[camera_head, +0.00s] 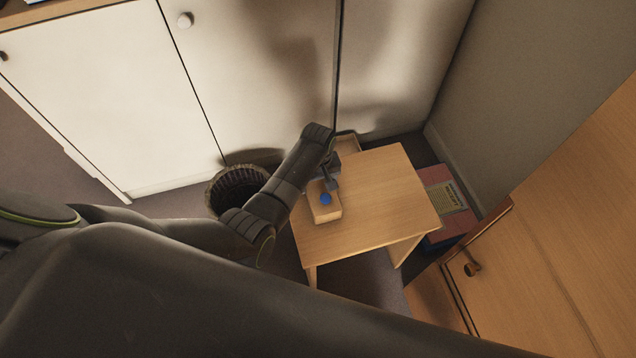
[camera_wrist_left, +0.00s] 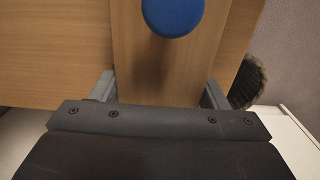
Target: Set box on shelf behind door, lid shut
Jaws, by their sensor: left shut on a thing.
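A small pale wooden box (camera_head: 324,213) with a round blue knob on top is at the left part of a small wooden table (camera_head: 385,205). My left gripper (camera_head: 331,182) reaches down over it from the upper left and is shut on it. In the left wrist view, the gripper's fingers (camera_wrist_left: 160,92) lie along both sides of the wooden box (camera_wrist_left: 150,60), and the blue knob (camera_wrist_left: 172,14) shows beyond them. I cannot tell whether the box touches the table. No shelf interior is clearly seen. My right gripper is out of view.
White cabinet doors (camera_head: 110,95) with round knobs stand closed behind. A dark wastebasket (camera_head: 238,188) is left of the table. The table's right side is clear.

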